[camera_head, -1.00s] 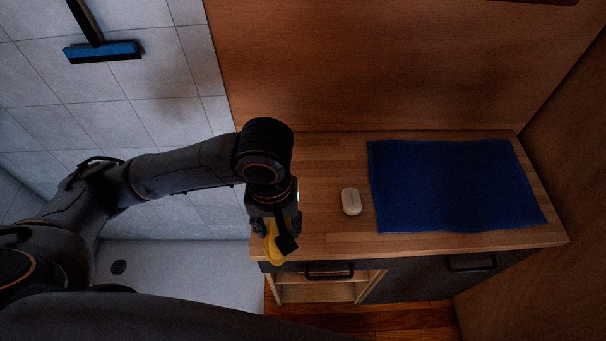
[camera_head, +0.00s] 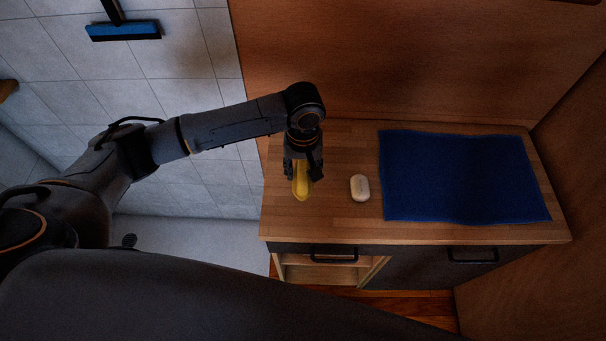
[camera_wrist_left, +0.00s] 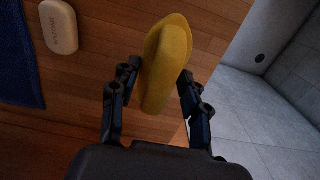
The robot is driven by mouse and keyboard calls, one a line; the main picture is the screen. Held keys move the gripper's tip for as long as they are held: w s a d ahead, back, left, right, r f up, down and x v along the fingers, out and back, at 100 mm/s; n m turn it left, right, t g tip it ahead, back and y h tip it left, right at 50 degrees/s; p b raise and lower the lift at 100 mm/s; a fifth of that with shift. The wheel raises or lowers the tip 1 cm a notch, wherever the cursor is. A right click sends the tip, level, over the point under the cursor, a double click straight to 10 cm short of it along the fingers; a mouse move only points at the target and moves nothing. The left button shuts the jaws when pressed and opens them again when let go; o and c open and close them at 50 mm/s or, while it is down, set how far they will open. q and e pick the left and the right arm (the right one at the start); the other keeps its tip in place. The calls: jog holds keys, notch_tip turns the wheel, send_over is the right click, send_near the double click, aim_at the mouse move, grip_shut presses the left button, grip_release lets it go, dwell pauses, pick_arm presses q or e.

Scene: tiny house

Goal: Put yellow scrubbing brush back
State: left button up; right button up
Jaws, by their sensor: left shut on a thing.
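The yellow scrubbing brush (camera_head: 301,187) is in my left gripper (camera_head: 303,172), over the left part of the wooden counter (camera_head: 330,222). In the left wrist view the brush (camera_wrist_left: 166,62) sits between the two fingers of the left gripper (camera_wrist_left: 158,92), which are shut on it. The brush's far end points away from the palm. I cannot tell whether it touches the counter. My right gripper is not in view.
A pale soap bar (camera_head: 360,188) lies on the counter just right of the brush. A blue towel (camera_head: 462,176) covers the right part. An open shelf (camera_head: 318,272) is below the counter's front left. A blue-headed squeegee (camera_head: 124,30) is on the tiled wall.

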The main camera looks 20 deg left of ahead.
aim_at(303, 177)
pick_arm(q)
notch_tip(303, 177, down, 2)
jog(key=shift+w+f+p, duration=0.15)
jog(key=shift+p, duration=0.4)
jog(key=shift+f, duration=0.45)
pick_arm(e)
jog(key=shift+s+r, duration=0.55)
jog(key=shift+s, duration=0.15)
pick_arm(q)
jog(key=shift+f, duration=0.1)
jog(key=o, duration=1)
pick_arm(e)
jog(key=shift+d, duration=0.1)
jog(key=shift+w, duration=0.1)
pick_arm(q)
jog(key=shift+r, duration=0.4)
notch_tip(303, 177, up, 11)
jog(key=shift+r+b, duration=0.2)
jog(key=shift+b, duration=0.9)
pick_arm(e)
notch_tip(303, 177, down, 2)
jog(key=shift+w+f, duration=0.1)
